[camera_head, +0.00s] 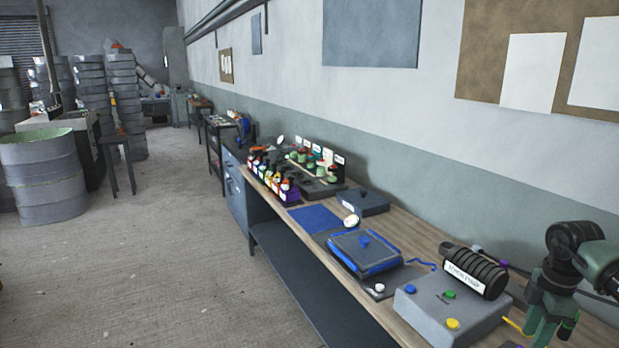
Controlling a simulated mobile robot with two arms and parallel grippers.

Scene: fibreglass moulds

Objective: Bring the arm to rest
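My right arm comes in from the right edge, with a dark round joint and green links. Its gripper (551,322) points down at the lower right, beside the grey button box (452,312) on the wooden workbench (415,238). The fingertips are partly cut off by the bottom edge, so I cannot tell if they are open or what is between them. My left gripper is not in view.
A black ribbed cylinder (475,270) with a white label lies behind the button box. Drums (45,175) stand at left; the floor between is clear.

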